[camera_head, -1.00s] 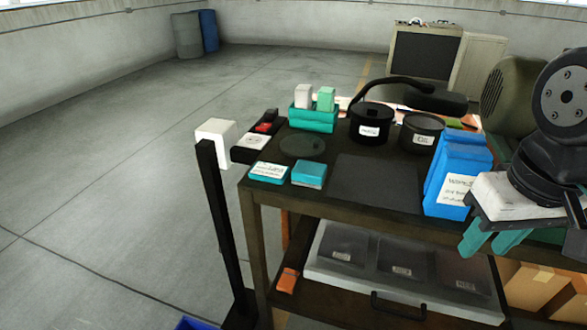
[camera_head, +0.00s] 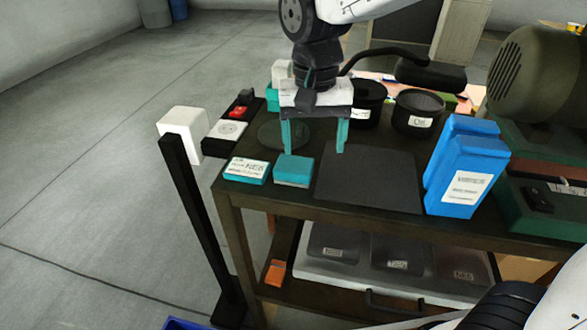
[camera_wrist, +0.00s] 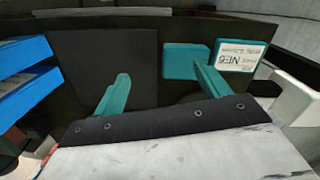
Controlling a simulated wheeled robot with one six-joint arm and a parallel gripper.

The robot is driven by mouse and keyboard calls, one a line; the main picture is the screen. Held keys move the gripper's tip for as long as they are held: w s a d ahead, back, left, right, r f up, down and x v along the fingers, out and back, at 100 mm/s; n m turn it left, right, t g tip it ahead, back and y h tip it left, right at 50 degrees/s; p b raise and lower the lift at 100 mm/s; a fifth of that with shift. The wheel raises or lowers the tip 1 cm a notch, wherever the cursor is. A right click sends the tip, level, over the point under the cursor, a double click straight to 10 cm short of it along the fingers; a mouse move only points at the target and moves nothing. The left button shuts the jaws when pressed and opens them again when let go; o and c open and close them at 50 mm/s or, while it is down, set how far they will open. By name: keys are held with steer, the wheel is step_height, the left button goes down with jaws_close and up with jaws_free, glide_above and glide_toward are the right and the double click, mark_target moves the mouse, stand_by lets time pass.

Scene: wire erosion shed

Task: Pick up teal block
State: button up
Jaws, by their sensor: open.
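The teal block (camera_head: 293,171) lies near the front left edge of the dark tabletop. It also shows in the wrist view (camera_wrist: 178,62), where the right finger partly overlaps it. A teal box with a white label (camera_head: 246,170) lies just to its left, and its label shows in the wrist view (camera_wrist: 241,54). My gripper (camera_head: 314,148) points down above the table with its two teal fingers apart and nothing between them. In the head view the left finger's tip is just behind the block. In the wrist view the fingers (camera_wrist: 159,76) are spread.
A dark square mat (camera_head: 369,180) lies right of the block. Two blue boxes (camera_head: 467,175) stand right of the mat. Dark pots (camera_head: 418,112) stand behind it. A dark round disc (camera_head: 270,136) lies behind the block. A black post with a white head (camera_head: 185,133) stands left of the table.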

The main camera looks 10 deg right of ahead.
mark_target(294, 164)
steer(key=w+a+m, duration=0.2)
steer(key=w+a, duration=0.1)
steer(key=shift+r, duration=0.1)
steer(key=shift+m+t, duration=0.3)
steer(key=shift+m, duration=0.1)
step_height(294, 164, down, 8)
steer(key=shift+s+a+r, duration=0.1)
steer(key=shift+s+r, duration=0.05)
steer(key=shift+r, duration=0.05)
steer(key=c, duration=0.6)
